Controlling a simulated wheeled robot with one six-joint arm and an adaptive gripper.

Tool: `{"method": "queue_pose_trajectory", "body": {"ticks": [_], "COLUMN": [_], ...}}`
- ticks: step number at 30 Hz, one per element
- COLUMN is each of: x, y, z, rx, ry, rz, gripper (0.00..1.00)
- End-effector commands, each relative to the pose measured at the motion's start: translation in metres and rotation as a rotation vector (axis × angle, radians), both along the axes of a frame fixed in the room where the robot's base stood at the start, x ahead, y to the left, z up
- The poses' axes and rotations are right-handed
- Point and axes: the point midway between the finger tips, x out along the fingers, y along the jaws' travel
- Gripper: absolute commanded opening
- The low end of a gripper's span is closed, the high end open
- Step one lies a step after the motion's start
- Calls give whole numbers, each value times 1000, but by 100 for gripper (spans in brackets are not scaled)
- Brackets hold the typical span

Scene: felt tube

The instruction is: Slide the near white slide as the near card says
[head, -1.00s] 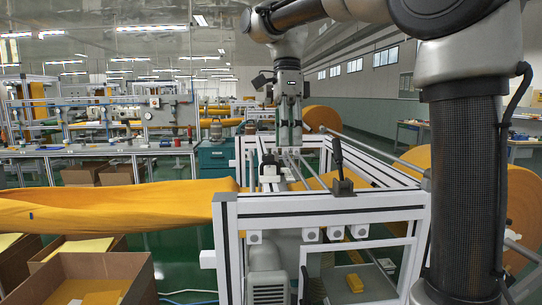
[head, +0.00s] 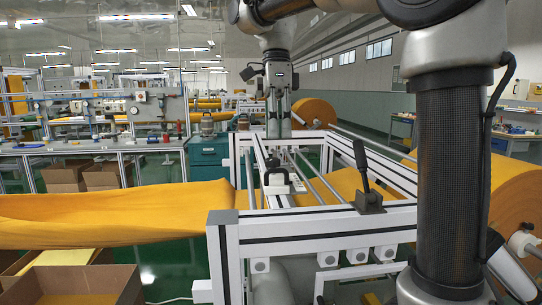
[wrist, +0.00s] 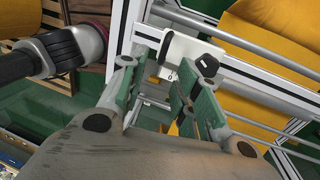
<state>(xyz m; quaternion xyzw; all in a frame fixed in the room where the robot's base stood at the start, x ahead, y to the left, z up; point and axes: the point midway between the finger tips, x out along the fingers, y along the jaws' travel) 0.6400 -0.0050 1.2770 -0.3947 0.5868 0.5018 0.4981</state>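A white slide (wrist: 180,52) with a black knob sits on a metal rail, just beyond my fingertips in the wrist view. It appears to be the white block with a dark handle (head: 275,181) on the frame in the head view. My gripper (wrist: 158,78) is open, its green-padded fingers apart with nothing between them. In the head view my gripper (head: 278,125) hangs over the frame, behind and above the slide. I cannot make out contact with the slide. I cannot pick out or read the near card.
Metal rods cross the frame. Yellow felt (head: 110,219) runs in from the left, and a large yellow roll (head: 510,190) is at right. A dark handle (wrist: 60,52) shows at left in the wrist view.

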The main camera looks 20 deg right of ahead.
Motion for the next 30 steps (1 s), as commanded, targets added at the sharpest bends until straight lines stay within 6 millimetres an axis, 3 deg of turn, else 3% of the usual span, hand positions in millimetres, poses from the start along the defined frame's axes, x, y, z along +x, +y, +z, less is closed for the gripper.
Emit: {"method": "queue_pose_trajectory", "body": {"ticks": [5, 18, 28, 30], "x": [-2, -14, -15, -15], "y": [0, 3, 3, 3], "z": [-8, -71, -77, -77], "rx": [-1, 0, 0, 0], "ry": [2, 0, -1, -1], "rz": [0, 1, 0, 0], "gripper": [32, 32, 32, 21]}}
